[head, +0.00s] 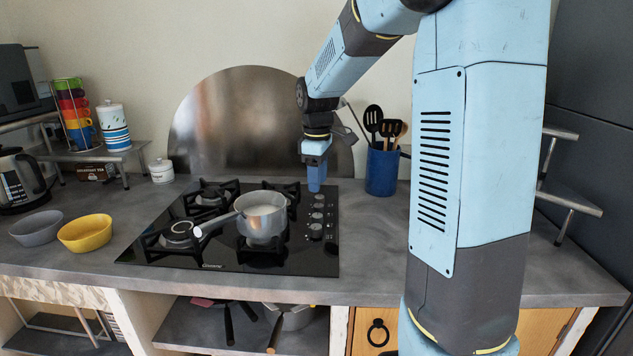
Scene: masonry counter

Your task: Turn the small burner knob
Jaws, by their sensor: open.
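The black glass gas hob (200,255) is set in the grey counter. A column of small round knobs (316,226) runs along its right side; which one belongs to the small burner I cannot tell from here. My gripper (316,186) points down at the far end of this column. It is open, though its finger gap is too small to make out. It hides the farthest part of the row, and I cannot tell whether it touches a knob.
A metal saucepan (263,219) stands on the hob left of the knobs, its handle pointing left. A blue utensil pot (381,172) stands just right of my gripper. A yellow bowl (85,234) and a grey bowl (37,229) sit at left. A metal splashback (235,125) rises behind.

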